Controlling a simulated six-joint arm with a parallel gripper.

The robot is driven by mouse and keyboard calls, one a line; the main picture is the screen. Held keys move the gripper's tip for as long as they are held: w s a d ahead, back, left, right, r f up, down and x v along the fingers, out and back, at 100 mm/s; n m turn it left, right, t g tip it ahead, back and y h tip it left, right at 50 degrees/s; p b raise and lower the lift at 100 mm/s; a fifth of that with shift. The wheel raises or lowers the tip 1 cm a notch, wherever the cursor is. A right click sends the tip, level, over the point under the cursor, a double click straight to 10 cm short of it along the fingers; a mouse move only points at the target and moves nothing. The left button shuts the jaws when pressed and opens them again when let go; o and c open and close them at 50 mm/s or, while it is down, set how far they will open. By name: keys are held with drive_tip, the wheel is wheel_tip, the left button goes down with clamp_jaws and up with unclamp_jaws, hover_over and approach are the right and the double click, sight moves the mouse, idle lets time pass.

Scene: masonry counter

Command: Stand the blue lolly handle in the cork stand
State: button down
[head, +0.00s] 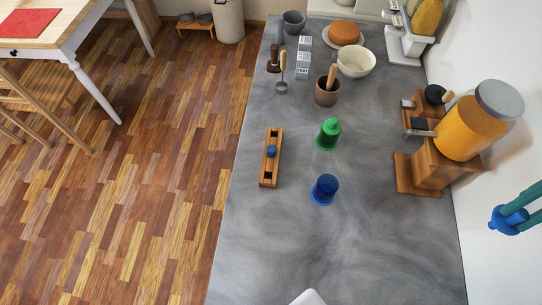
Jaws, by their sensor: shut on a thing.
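The cork stand appears to be the long brown block (264,181) on the left of the counter. It has dark square openings towards both ends, and a small blue piece (271,151) sits at its middle. My gripper (511,215) enters at the right edge with two teal fingers. The fingers are shut on a blue piece with a rounded cap (503,222), which looks like the blue lolly handle. It is held off to the right in front of the white wall, well away from the stand. The far end of the handle cannot be made out.
A blue cup (325,188) and a capped green cup (328,135) stand right of the stand. The near counter (340,250) is mostly clear.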

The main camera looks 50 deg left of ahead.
drive_tip(key=w+r+n+t+h, duration=0.2)
drive_tip(key=w+r+n+h, duration=0.15)
drive_tip(key=r+n, duration=0.6)
drive_tip(key=s+a+f+m+g+y, duration=0.15)
drive_tip(key=a+f+m, duration=0.5)
drive_tip(key=a, duration=0.75)
drive_tip(key=s+a+f+m+g+y, duration=0.1)
drive_tip(key=a+f+m+y, duration=0.15)
drive_tip(key=a+f, duration=0.85)
drive_tip(key=s+a+f+m+t+y, duration=0.1)
drive_tip(key=s+a+f+m, duration=0.1)
drive_tip(key=a+m, duration=0.3)
drive_tip(key=s+a+f+m+t+y, duration=0.1)
drive_tip(key=s+a+f+m, duration=0.1)
drive_tip(key=s+a+m, duration=0.3)
drive_tip(key=s+a+f+m+t+y, duration=0.1)
drive_tip(key=a+m, duration=0.4)
drive_tip(key=a, duration=0.5)
drive_tip(key=shift+s+a+f, duration=0.3)
drive_tip(key=shift+s+f, duration=0.25)
drive_tip(key=shift+s, duration=0.7)
drive_tip(key=shift+m+t, duration=0.25)
drive_tip(key=shift+f, duration=0.1)
